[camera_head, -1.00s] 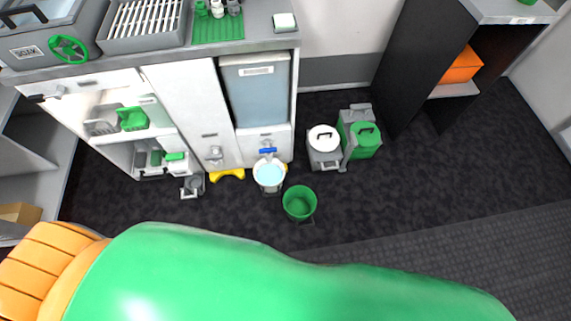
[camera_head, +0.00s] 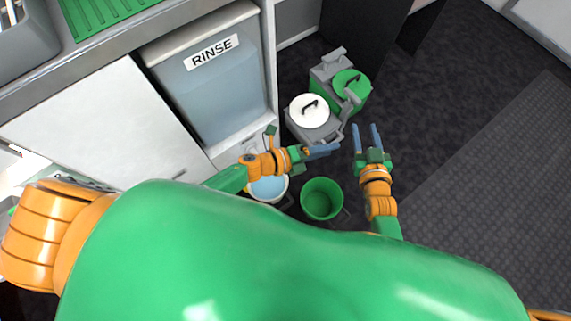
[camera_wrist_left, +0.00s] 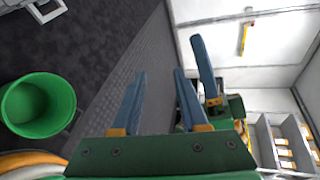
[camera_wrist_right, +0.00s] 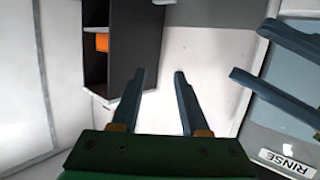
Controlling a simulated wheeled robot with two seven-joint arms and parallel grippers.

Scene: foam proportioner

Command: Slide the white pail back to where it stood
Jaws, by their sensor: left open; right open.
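The white pail (camera_head: 268,190) with pale blue contents stands on the floor below the RINSE tank in the head view. My left forearm and gripper partly cover it. A green pail (camera_head: 322,198) stands just right of it and also shows in the left wrist view (camera_wrist_left: 38,106). My left gripper (camera_head: 332,149) is open and empty, pointing right, above and beyond the pails in the picture. My right gripper (camera_head: 366,128) is open and empty, pointing away, close to the left one. Neither gripper touches a pail.
The RINSE tank (camera_head: 210,85) and white cabinet (camera_head: 105,125) stand left of the pails. A grey container with a white lid (camera_head: 309,111) and a green-lidded one (camera_head: 350,85) stand behind. Dark floor (camera_head: 450,120) is clear to the right.

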